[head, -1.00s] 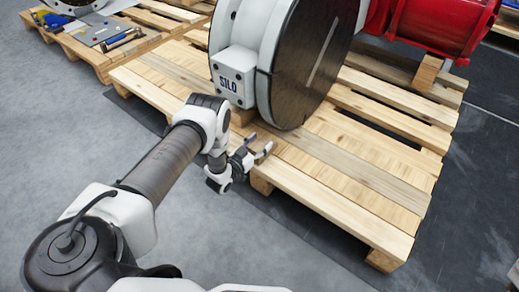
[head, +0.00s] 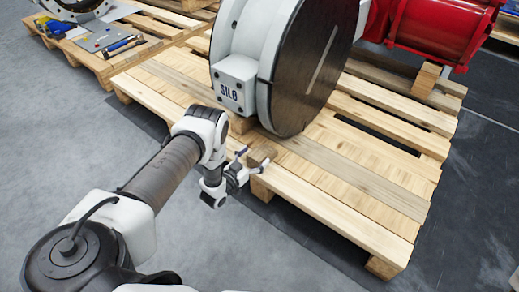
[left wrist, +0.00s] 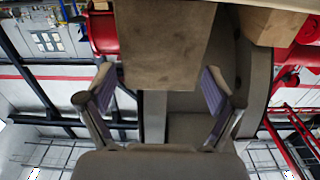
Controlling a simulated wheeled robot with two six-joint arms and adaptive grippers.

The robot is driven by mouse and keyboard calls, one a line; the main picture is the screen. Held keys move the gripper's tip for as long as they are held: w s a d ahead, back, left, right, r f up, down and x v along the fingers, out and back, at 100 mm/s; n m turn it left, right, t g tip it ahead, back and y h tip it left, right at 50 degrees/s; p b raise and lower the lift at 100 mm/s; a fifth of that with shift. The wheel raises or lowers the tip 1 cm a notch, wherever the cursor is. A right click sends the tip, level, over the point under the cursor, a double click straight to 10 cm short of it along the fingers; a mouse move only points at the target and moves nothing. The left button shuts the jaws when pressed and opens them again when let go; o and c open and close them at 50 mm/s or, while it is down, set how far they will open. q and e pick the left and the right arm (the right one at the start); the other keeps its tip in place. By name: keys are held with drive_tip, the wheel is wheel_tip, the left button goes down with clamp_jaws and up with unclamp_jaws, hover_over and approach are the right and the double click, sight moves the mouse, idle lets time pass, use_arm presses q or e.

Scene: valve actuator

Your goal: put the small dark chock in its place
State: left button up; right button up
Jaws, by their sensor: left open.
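A small dark brown chock (head: 262,155) sits at the near edge of the front pallet, in front of the big valve. In the left wrist view the chock (left wrist: 165,42) is a large brown block at the top, in front of my gripper. My left gripper (head: 252,162) is open, with its fingertips at the chock's near side. In the left wrist view the two fingers (left wrist: 160,92) stand wide apart on either side of the chock's lower end; I cannot tell whether they touch it. My right gripper is not in view.
The white valve (head: 240,42) with its dark disc (head: 312,70) stands on the pallet (head: 350,190) just behind the chock. A wooden block (head: 426,78) sits under the red actuator (head: 425,35). Another pallet with tools (head: 122,44) is at upper left. Grey floor at left is clear.

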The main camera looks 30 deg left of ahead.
use_arm(q)
drive_tip(key=s+p, duration=0.3)
drive_tip(key=s, duration=0.5)
drive_tip(key=s+d+f+n+g, duration=0.1)
drive_tip(key=s+d+f+g, duration=0.1)
drive_tip(key=s+d+g, duration=1.05)
drive_tip(key=s+d+r+g, duration=0.1)
drive_tip(key=s+r+g, duration=0.1)
drive_tip(key=s, duration=0.5)
drive_tip(key=s+r+g+y, duration=0.1)
drive_tip(key=s+r+g, duration=0.2)
drive_tip(key=s, duration=0.4)
drive_tip(key=shift+d+r, duration=0.3)
drive_tip(key=shift+d, duration=0.1)
drive_tip(key=shift+g, duration=0.25)
